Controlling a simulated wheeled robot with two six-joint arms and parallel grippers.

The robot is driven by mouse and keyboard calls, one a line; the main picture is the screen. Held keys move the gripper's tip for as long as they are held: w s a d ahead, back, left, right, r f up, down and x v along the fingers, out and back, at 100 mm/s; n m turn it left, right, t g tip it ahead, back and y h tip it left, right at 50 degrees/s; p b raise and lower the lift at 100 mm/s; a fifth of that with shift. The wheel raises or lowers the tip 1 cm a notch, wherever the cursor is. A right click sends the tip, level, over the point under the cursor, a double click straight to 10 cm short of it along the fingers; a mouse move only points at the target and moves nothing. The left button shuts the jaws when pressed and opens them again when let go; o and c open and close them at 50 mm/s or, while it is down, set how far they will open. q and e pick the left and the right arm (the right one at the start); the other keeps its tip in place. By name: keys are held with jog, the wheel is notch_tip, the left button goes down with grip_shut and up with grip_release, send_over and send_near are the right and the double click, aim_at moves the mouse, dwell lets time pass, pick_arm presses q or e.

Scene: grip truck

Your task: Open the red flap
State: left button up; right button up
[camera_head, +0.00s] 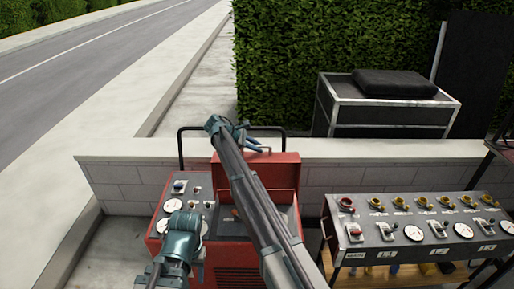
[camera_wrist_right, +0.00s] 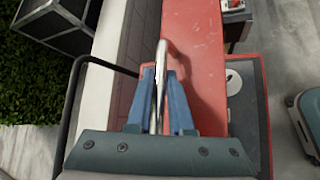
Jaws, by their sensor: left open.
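The red flap (camera_head: 284,160) stands raised at the back of the red machine (camera_head: 237,254), with the dark opening in front of it. In the right wrist view the flap (camera_wrist_right: 196,50) is a long scuffed red panel with a metal bar handle (camera_wrist_right: 160,62). My right gripper (camera_head: 250,142) is at the flap's top edge. In the wrist view its two blue fingers (camera_wrist_right: 160,88) lie on either side of the bar; whether they press on it is unclear. My left gripper (camera_head: 190,240) is open, low over the machine's left front. My right arm hides part of the flap and opening.
A black tube rail (camera_head: 182,150) rises behind the machine, before a low white wall (camera_head: 390,152). A control panel with gauges and levers (camera_head: 415,215) stands to the right. A black case (camera_head: 392,110) and hedge are behind the wall.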

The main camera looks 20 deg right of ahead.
jog(key=o, duration=0.4)
jog(key=shift+c, duration=0.2)
jog(key=shift+a+r, duration=0.1)
jog(key=p+v, duration=0.9)
jog(key=v, duration=0.4)
jog(key=shift+a, duration=0.2)
jog(key=shift+s+r, duration=0.1)
jog(key=shift+r, duration=0.05)
